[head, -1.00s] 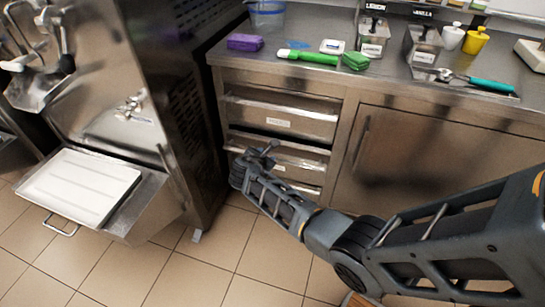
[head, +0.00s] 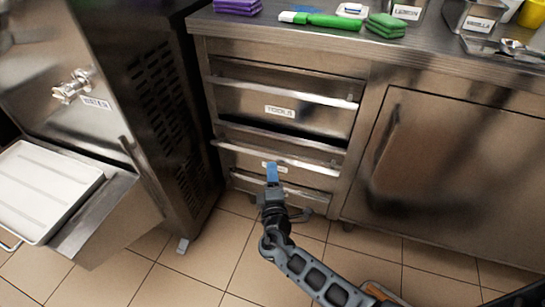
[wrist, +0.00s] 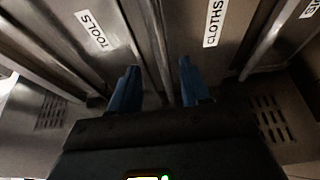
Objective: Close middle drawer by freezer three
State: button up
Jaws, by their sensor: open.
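The middle drawer (head: 240,160) is in the steel counter cabinet, below the drawer labelled TOOLS (head: 315,115). A dark strip shows above its front; I cannot tell exactly how far out it stands. Its long bar handle (head: 300,160) runs across its top. In the wrist view its front, labelled CLOTHS (wrist: 235,50), is at the right and the TOOLS drawer (wrist: 65,45) at the left. My gripper (head: 272,170) is in front of the middle drawer, by its handle and label. In the wrist view my gripper's blue fingers (wrist: 157,82) are apart, with nothing held between them.
A third drawer (head: 305,198) is below, partly hidden by my gripper. The freezer (head: 165,110) stands close on the left, its white tray (head: 45,185) jutting forward. A cabinet door (head: 455,165) is on the right. Cloths and tools lie on the counter. Tiled floor in front is clear.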

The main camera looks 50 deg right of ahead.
aim_at(271, 159)
jog(key=x, duration=0.7)
jog(key=shift+w+d, duration=0.15)
jog(key=shift+d, duration=0.1)
jog(key=shift+c, duration=0.2)
grip_shut()
